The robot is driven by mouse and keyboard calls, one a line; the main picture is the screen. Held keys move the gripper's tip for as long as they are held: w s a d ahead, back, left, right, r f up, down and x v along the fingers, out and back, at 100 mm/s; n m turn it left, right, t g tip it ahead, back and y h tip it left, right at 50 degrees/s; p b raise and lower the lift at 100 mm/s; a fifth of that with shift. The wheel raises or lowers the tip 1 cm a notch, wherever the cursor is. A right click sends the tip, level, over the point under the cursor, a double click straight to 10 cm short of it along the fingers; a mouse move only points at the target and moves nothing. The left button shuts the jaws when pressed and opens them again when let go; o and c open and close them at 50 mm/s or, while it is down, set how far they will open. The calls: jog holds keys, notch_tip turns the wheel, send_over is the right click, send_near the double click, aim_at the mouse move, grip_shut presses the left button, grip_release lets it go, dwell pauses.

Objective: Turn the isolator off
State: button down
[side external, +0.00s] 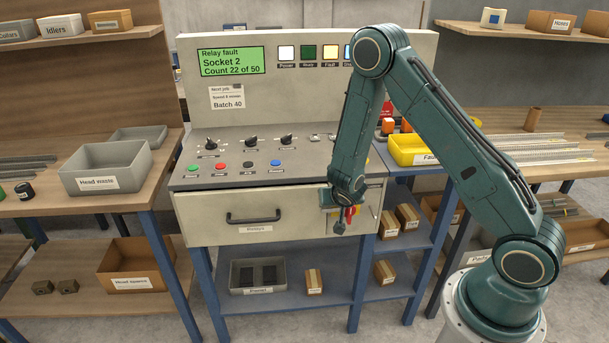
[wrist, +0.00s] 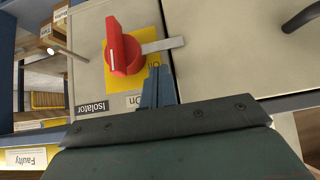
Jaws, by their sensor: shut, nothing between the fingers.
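The red isolator knob (wrist: 122,47) sits on a yellow plate (wrist: 153,80) on the cabinet front, with an "Isolator" label beside it. The plate carries "On" and "Off" marks. I cannot tell for sure which one the knob points to. A pale grey bar (wrist: 163,45) lies beside the knob, across the plate. My gripper (wrist: 158,70) is shut and empty, its blue fingers over the plate edge just beside the knob; contact is unclear. In the side view my gripper (side external: 343,205) is in front of the cabinet's right panel, where it partly hides the red knob (side external: 348,213).
The cabinet has a drawer with a dark handle (side external: 253,217) left of the isolator. Above is a sloped panel with buttons and dials, and a green screen (side external: 230,61) reading "Relay fault, Socket 2". A yellow "Faulty" bin (side external: 408,150) stands at the right.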

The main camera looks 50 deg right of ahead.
jog(key=shift+f, duration=0.75)
jog(key=shift+w+a+f, duration=0.2)
jog(key=shift+f, duration=0.1)
jog(key=shift+r, duration=0.8)
jog(key=shift+r, duration=0.15)
